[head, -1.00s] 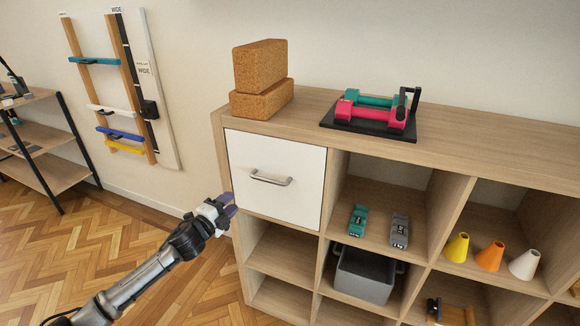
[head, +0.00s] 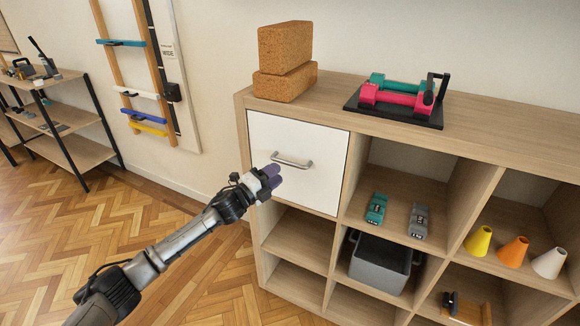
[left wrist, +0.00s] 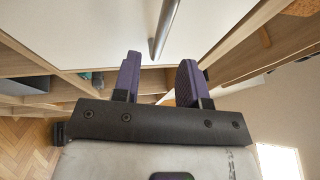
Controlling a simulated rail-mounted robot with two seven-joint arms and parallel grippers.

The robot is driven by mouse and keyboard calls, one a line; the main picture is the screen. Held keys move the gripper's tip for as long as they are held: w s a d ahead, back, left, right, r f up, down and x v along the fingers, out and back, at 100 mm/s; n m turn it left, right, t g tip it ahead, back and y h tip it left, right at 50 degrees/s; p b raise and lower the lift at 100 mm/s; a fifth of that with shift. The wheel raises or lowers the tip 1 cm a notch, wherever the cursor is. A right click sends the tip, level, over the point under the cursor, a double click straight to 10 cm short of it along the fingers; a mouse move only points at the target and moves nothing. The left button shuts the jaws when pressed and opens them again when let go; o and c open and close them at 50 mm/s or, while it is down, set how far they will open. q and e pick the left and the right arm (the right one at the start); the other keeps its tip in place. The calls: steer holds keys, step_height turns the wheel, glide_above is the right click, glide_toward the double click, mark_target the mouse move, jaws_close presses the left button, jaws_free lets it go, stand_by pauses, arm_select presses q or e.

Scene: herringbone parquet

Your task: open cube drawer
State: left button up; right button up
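The cube drawer (head: 318,187) has a white front with a metal bar handle (head: 292,161). It sits in the upper left compartment of the wooden cube shelf, and its front looks flush with the frame. My left gripper (head: 275,176) is just in front of the drawer, slightly left of and below the handle in the head view. In the left wrist view, the gripper's purple fingers (left wrist: 158,80) are apart with nothing between them. The handle (left wrist: 164,30) is ahead of the fingertips, lined up with the gap between them, not gripped. My right gripper is not in view.
Cork blocks (head: 285,60) and a black tray with dumbbells (head: 395,113) stand on the shelf top. Open compartments hold small weights (head: 376,208), a grey bin (head: 380,269) and cones (head: 513,250). A black-framed rack (head: 70,140) stands at left; the parquet between is clear.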

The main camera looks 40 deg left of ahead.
mark_target(290, 164)
arm_select(q)
steer(key=shift+b+x, duration=0.55)
steer(key=shift+x, duration=2.65)
steer(key=shift+c, duration=0.5)
jaws_close()
